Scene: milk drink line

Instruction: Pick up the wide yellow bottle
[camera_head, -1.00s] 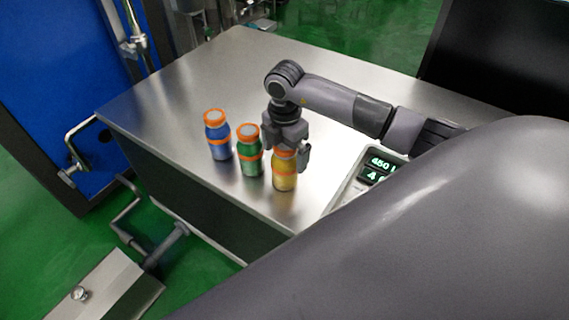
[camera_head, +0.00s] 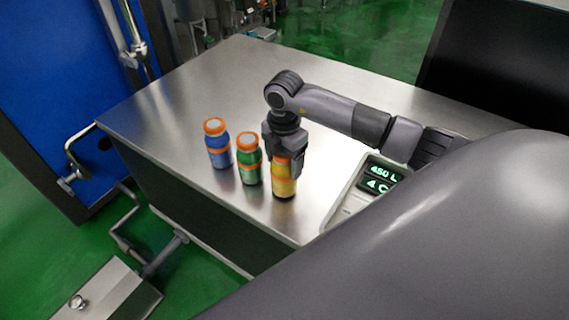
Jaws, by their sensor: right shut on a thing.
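The yellow bottle (camera_head: 284,186) with orange bands stands upright on the metal table, the rightmost of three bottles in a row. My right gripper (camera_head: 284,158) comes down over it from above and is shut on its upper part, hiding the cap. The bottle's base looks to be at the tabletop; I cannot tell whether it is lifted. My left gripper is not in view.
A green bottle (camera_head: 249,166) stands close to the left of the yellow one, and a blue bottle (camera_head: 217,149) stands further left. A display panel (camera_head: 379,178) is on the right. The metal tabletop (camera_head: 215,85) behind is clear.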

